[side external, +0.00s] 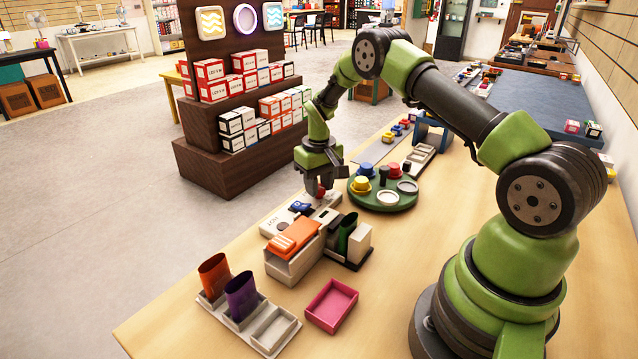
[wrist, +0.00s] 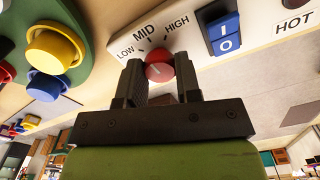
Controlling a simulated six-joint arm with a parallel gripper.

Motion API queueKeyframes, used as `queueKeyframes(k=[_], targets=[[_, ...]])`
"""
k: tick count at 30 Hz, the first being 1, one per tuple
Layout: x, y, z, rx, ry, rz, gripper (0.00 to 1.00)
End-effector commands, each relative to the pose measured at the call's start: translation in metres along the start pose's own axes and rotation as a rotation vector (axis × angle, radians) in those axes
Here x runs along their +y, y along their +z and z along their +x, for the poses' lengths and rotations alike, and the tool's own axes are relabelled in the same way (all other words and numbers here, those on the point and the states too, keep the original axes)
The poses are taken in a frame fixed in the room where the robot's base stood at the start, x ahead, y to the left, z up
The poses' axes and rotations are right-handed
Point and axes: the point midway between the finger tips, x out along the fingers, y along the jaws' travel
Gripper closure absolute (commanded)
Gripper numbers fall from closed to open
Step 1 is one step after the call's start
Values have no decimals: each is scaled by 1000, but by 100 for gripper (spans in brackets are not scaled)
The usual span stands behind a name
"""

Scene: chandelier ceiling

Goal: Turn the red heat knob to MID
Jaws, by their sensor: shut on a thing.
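The red heat knob (wrist: 160,67) sits on a pale panel (wrist: 185,22) in the wrist view, with the labels LOW, MID and HIGH around it. A small pale mark shows on the knob's face, but I cannot tell surely which label it points to. My gripper (wrist: 160,78) has its two dark fingers on either side of the knob, shut on it. In the side external view my gripper (side external: 321,188) reaches down to the panel (side external: 272,229), and only a bit of the red knob (side external: 320,193) shows between the fingers.
A blue rocker switch (wrist: 225,36) and a HOT label (wrist: 294,25) are beside the knob. A round green board (side external: 382,203) with yellow and blue knobs stands close to my gripper. An orange-topped box (side external: 291,262) and a pink tray (side external: 331,306) are nearer the front.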

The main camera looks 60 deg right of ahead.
Motion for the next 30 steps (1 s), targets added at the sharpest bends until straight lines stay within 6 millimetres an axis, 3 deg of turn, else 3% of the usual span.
queueKeyframes(k=[18,19,21,30], targets=[[0,-1,-1,2,0,44,92],[0,-1,-1,2,0,44,62],[0,-1,-1,2,0,44,46],[0,0,-1,1,0,43,43]])
